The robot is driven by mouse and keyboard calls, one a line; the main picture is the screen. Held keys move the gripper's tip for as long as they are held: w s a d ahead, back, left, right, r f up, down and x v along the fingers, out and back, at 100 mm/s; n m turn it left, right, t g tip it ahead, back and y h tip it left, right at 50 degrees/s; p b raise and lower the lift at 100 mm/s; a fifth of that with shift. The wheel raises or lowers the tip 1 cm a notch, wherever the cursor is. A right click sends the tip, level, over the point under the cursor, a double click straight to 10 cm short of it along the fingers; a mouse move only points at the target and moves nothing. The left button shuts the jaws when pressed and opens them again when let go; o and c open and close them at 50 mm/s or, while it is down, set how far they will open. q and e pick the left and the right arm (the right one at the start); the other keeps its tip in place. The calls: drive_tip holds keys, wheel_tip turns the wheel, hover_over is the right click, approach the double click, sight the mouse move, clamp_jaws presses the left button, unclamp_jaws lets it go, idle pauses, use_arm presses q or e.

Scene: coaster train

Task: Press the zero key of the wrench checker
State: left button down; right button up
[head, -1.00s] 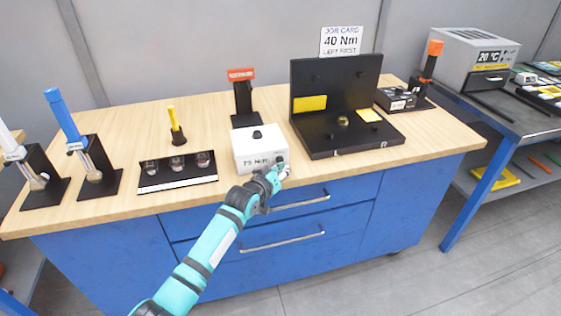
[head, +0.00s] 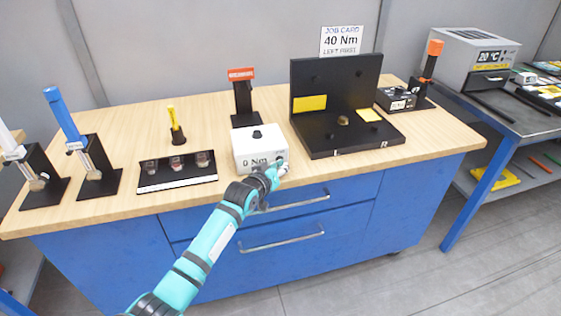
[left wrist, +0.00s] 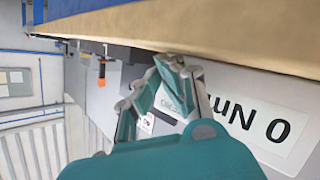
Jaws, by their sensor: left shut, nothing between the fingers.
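The wrench checker (head: 245,149) is a white box with a black knob on top, near the front edge of the wooden bench. Its front display (head: 254,163) reads "0 Nm"; the display also shows upside down in the left wrist view (left wrist: 265,122). My left gripper (head: 281,168) is shut and empty, with its fingertips at the right part of the checker's front face, right of the display. In the left wrist view the fingertips (left wrist: 180,72) are close to the white face. They hide the key area, so contact cannot be told. My right gripper is out of view.
A black fixture (head: 311,140) with yellow labels stands right of the checker. A black tray (head: 177,184) with small parts lies left of it. Torque wrenches on stands, one with a blue handle (head: 64,115), are farther left. Blue drawers with handles (head: 283,243) lie below the bench edge.

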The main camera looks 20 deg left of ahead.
use_arm(q)
drive_tip(key=shift+w+a+r, duration=0.3)
drive_tip(key=shift+w+a, duration=0.05)
drive_tip(key=shift+w, duration=0.1)
idle(0.7)
drive_tip(key=shift+s+d+p, duration=0.2)
drive_tip(key=shift+s+p, duration=0.2)
drive_tip(key=shift+p, duration=0.05)
drive_tip(key=shift+s+d+f+p, duration=0.1)
drive_tip(key=shift+s+p, duration=0.3)
drive_tip(key=shift+p, duration=0.05)
drive_tip(key=shift+s+d+f, duration=0.15)
drive_tip(key=shift+d, duration=0.05)
drive_tip(key=s+d+p, duration=0.1)
drive_tip(key=s+p, duration=0.1)
drive_tip(key=s+d+p, duration=0.1)
drive_tip(key=s+p, duration=0.1)
drive_tip(key=shift+d, duration=0.4)
drive_tip(key=shift+s+d+p, duration=0.35)
drive_tip(key=shift+s+p, duration=0.15)
drive_tip(key=shift+p, duration=0.05)
